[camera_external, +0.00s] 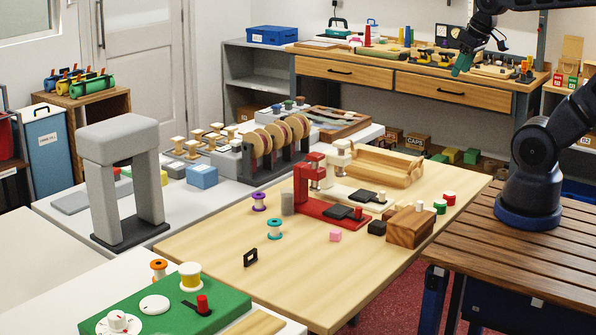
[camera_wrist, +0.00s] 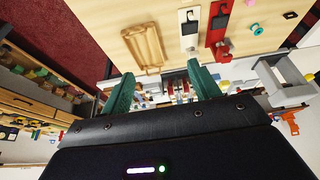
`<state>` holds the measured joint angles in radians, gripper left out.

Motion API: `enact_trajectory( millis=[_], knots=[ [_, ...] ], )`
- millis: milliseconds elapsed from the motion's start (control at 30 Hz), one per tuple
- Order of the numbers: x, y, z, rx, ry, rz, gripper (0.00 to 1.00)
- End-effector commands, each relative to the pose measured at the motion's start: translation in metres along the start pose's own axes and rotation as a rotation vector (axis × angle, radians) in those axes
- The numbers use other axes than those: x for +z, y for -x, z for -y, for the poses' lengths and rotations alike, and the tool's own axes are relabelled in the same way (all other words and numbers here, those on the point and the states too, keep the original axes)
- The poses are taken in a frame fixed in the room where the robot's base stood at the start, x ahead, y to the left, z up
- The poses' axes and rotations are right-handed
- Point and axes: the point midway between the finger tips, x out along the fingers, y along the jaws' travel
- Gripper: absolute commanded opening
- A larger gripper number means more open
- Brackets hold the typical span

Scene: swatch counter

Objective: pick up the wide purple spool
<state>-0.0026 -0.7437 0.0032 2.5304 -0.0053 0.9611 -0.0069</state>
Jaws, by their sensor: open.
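The purple spool (camera_external: 259,202) stands upright on the light wood table (camera_external: 205,245), left of a grey cylinder (camera_external: 287,203). My gripper (camera_external: 463,64) is raised at the upper right, far from the purple spool. In the wrist view its green fingers (camera_wrist: 160,70) are apart with nothing held between them.
A red press (camera_external: 310,185) and a cream press (camera_external: 338,165) stand right of the spools. A black bracket (camera_external: 250,257) and a pink cube (camera_external: 335,236) lie nearby. A grey arch (camera_external: 100,190) and a rack of discs (camera_external: 275,150) stand beyond the table's left side.

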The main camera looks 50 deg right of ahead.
Motion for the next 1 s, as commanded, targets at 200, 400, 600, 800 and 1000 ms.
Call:
enact_trajectory(
  millis=[200, 400, 600, 800, 1000],
  knots=[
    [-0.029, -0.008, 0.003, 0.027, 0.118, 0.070, 0.61],
    [-0.066, -0.022, 0.009, 0.065, 0.269, 0.152, 0.61],
    [-0.103, -0.041, 0.019, 0.107, 0.423, 0.230, 0.61],
    [-0.140, -0.066, 0.036, 0.149, 0.577, 0.305, 0.61],
    [-0.174, -0.095, 0.058, 0.197, 0.735, 0.377, 0.61]
  ],
)
